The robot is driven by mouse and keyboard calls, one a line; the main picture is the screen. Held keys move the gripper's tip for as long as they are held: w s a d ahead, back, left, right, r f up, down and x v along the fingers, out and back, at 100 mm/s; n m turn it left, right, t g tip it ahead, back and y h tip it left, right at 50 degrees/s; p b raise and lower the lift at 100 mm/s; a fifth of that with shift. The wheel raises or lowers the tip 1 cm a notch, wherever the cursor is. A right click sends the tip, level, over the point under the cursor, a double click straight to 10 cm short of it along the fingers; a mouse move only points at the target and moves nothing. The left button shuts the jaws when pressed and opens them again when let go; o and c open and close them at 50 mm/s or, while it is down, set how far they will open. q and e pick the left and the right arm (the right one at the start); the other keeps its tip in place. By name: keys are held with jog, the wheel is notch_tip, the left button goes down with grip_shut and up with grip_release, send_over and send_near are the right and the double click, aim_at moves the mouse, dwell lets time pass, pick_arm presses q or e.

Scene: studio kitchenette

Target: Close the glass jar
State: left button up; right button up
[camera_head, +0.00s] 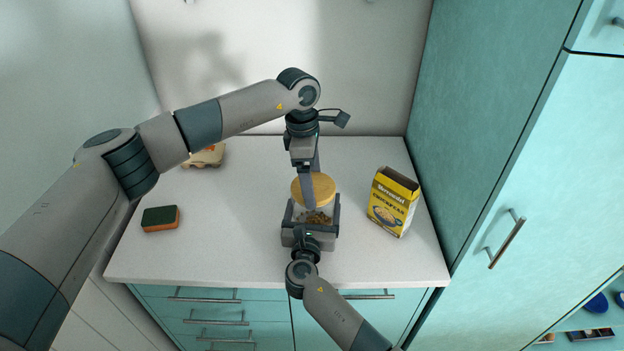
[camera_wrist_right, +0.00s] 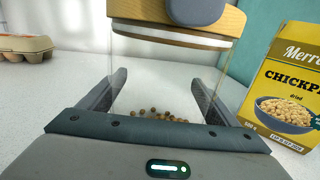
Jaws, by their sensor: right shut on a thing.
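The glass jar (camera_head: 327,216) stands upright on the counter with small round chickpeas low inside; it also shows in the right wrist view (camera_wrist_right: 165,80). Its wooden lid (camera_head: 322,186) is at the jar's mouth, with a pale seal under it in the right wrist view (camera_wrist_right: 150,28). I cannot tell whether it is fully seated. My right gripper (camera_head: 310,215) is shut on the jar, one finger on each side. My left gripper (camera_head: 308,190) points down from above, its near finger overlapping the lid's front. Its other finger is hidden, so its opening is unclear.
A yellow chickpea box (camera_head: 391,204) stands open just right of the jar. A green and orange sponge (camera_head: 160,218) lies at the left, and an egg carton (camera_head: 205,157) at the back left. A tall teal cabinet (camera_head: 500,130) borders the right. The counter (camera_head: 235,240) left of the jar is clear.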

pick_arm(q)
jog(key=shift+a+f, duration=0.1)
jog(key=shift+f, duration=0.3)
pick_arm(e)
jog(key=shift+a, duration=0.1)
pick_arm(q)
jog(key=shift+r, duration=0.2)
jog(key=shift+r, duration=0.45)
jog(key=shift+r, duration=0.15)
dwell(1.0)
jog(key=shift+f, duration=0.5)
dwell(0.4)
jog(key=shift+f, duration=0.45)
pick_arm(e)
jog(key=shift+r, duration=0.15)
pick_arm(q)
jog(key=shift+r, duration=0.2)
dwell(0.3)
